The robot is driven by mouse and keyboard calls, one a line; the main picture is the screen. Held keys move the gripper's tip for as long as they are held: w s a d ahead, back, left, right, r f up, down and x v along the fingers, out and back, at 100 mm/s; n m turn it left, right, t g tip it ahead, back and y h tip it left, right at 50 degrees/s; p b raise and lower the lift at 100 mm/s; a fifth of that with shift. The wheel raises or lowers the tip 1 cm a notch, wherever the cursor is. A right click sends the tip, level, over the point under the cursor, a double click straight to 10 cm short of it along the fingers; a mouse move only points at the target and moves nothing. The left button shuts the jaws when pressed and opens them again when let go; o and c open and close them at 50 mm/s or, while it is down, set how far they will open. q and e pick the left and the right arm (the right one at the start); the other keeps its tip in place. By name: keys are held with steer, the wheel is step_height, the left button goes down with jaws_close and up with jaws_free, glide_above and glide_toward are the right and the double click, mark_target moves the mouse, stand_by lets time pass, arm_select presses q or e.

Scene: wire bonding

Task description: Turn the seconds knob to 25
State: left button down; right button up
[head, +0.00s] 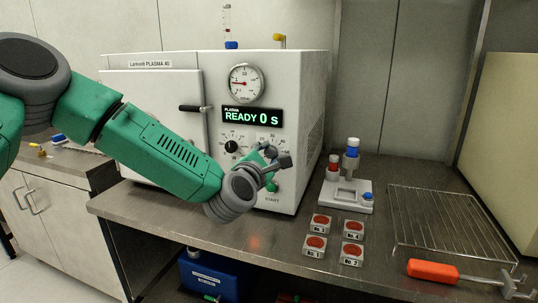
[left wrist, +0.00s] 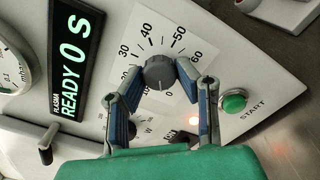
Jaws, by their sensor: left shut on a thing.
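The plasma cleaner (head: 310,110) stands at the back of the bench, its display (head: 252,116) reading READY 0 S. It also shows in the left wrist view, where the display (left wrist: 77,65) is at the left. The dark grey seconds knob (left wrist: 159,72) sits in a white dial scale whose readable numbers include 20 to 60. My left gripper (left wrist: 160,68) is shut on this knob, one finger on each side. My right gripper is out of view.
A second knob (head: 232,147) is left of the gripper. The green START button (head: 271,187) is close below it; it also shows in the wrist view (left wrist: 233,102). Several small labelled boxes (head: 320,224), a white stand (head: 346,194), a wire rack (head: 440,225) and an orange-handled tool (head: 433,270) lie right.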

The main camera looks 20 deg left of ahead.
arm_select(q)
steer(key=m, duration=0.2)
steer(key=m+p, duration=0.1)
steer(key=m, duration=0.2)
steer(key=shift+s+d+f+m, duration=0.1)
steer(key=shift+f+m, duration=0.1)
steer(key=shift+m, duration=0.1)
steer(key=m+p, duration=0.1)
steer(key=m, duration=0.3)
steer(key=shift+m, duration=0.3)
steer(key=m+p, duration=0.2)
steer(key=m, duration=0.3)
steer(key=m+p, duration=0.1)
steer(key=m, duration=0.3)
steer(key=shift+f+m, duration=0.15)
steer(key=shift+m, duration=0.15)
steer(key=c, duration=1.2)
jaws_free()
steer(key=shift+r, duration=0.25)
